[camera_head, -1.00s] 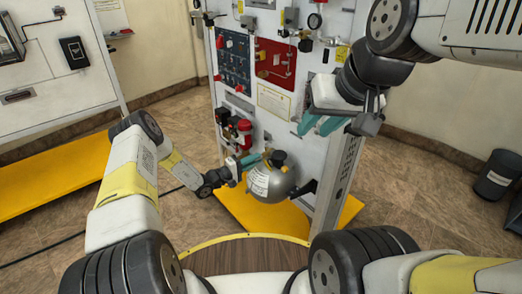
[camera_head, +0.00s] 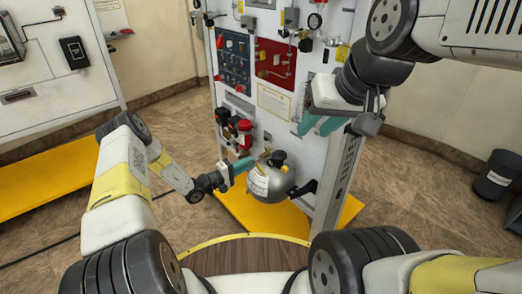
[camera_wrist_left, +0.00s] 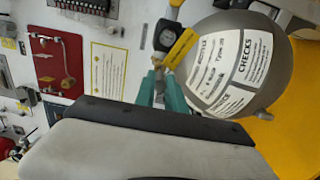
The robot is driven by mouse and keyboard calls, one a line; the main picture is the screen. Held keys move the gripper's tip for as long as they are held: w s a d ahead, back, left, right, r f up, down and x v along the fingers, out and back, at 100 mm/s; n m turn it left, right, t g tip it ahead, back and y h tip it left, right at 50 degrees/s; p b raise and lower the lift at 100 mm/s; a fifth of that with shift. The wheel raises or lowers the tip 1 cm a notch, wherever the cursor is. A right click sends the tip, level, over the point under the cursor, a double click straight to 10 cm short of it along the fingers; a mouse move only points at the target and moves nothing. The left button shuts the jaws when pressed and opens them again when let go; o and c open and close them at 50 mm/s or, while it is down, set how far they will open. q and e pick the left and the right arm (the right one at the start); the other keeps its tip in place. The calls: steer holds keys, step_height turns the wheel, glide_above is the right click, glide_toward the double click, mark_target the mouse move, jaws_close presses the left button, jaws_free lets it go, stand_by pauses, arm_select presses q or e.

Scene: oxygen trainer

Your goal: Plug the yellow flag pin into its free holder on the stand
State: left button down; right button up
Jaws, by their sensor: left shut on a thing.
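The yellow flag pin shows as a yellow tag (camera_wrist_left: 181,48) in the left wrist view, just beyond my left fingertips. My left gripper (camera_wrist_left: 163,88) is shut on it; the pin's shaft is mostly hidden between the teal fingers. In the head view my left gripper (camera_head: 246,164) is beside the grey round tank, in front of the stand (camera_head: 290,140). A dark round fitting (camera_wrist_left: 167,36) lies behind the tag. I cannot make out the free holder. My right gripper (camera_head: 320,123) is empty, its teal fingers apart, at the stand's right edge.
The grey tank (camera_head: 277,185) with white labels sits low on the stand, close to my left gripper. The stand's yellow base (camera_head: 255,212) is below. A dark bin (camera_head: 495,175) stands at far right.

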arm_select(q)
steer(key=shift+v, duration=1.3)
steer(key=shift+s, duration=0.1)
